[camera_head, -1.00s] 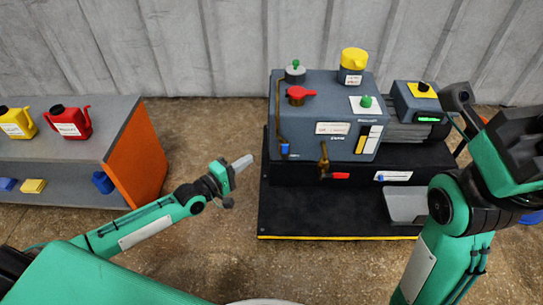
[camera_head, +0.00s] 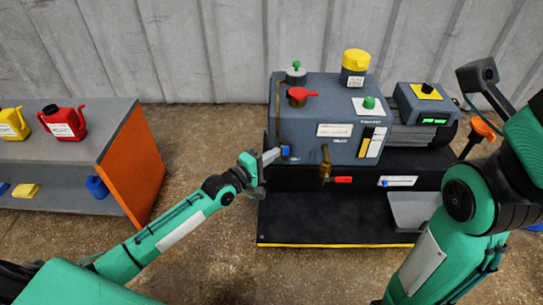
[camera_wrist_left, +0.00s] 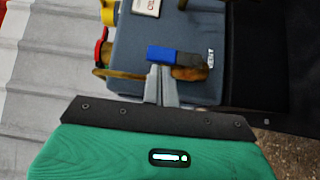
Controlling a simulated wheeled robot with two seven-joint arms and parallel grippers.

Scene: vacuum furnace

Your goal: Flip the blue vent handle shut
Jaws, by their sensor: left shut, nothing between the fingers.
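The blue vent handle (camera_head: 285,151) is a small blue lever on the brass pipe at the left front of the grey pump. In the left wrist view the blue handle (camera_wrist_left: 172,54) lies across the picture, beside the "VENT" label (camera_wrist_left: 211,58). My left gripper (camera_head: 273,155) is shut and empty, its tips right at the handle's left side. In the left wrist view my gripper's fingers (camera_wrist_left: 160,82) reach up to the handle's lower edge. They look touching or nearly so. My right arm is at the right; its fingers are not visible.
A red-handled brass drain valve (camera_head: 342,180) sticks out at the front, right of the vent handle. A red knob (camera_head: 299,95) is on top. The black base (camera_head: 300,225) has a yellow front edge. A shelf with jugs (camera_head: 115,130) stands left.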

